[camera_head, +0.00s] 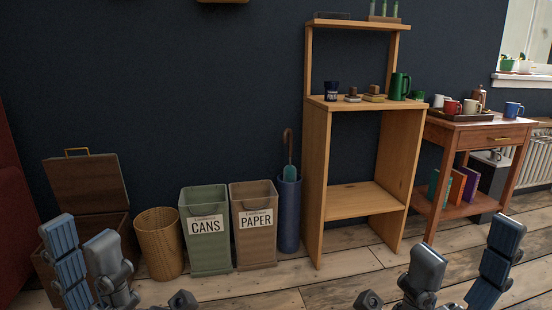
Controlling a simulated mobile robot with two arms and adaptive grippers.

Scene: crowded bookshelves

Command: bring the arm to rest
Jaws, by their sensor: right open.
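My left gripper (80,237) is at the lower left, in front of the open wooden chest. Its fingers, one with a blue ribbed pad and one grey, stand apart with nothing between them. My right gripper (468,243) is at the lower right, over the floor in front of the side table. Its grey finger and blue-padded finger are spread wide and it is empty. The bottom edge of the picture cuts off the lower parts of both arms.
A brown chest (85,182), wicker basket (160,245), CANS bin (207,250), PAPER bin (255,248) and blue umbrella stand (289,215) line the dark wall. A wooden shelf (315,185) and side table (468,133) with mugs and books stand right. Floor is bare in front.

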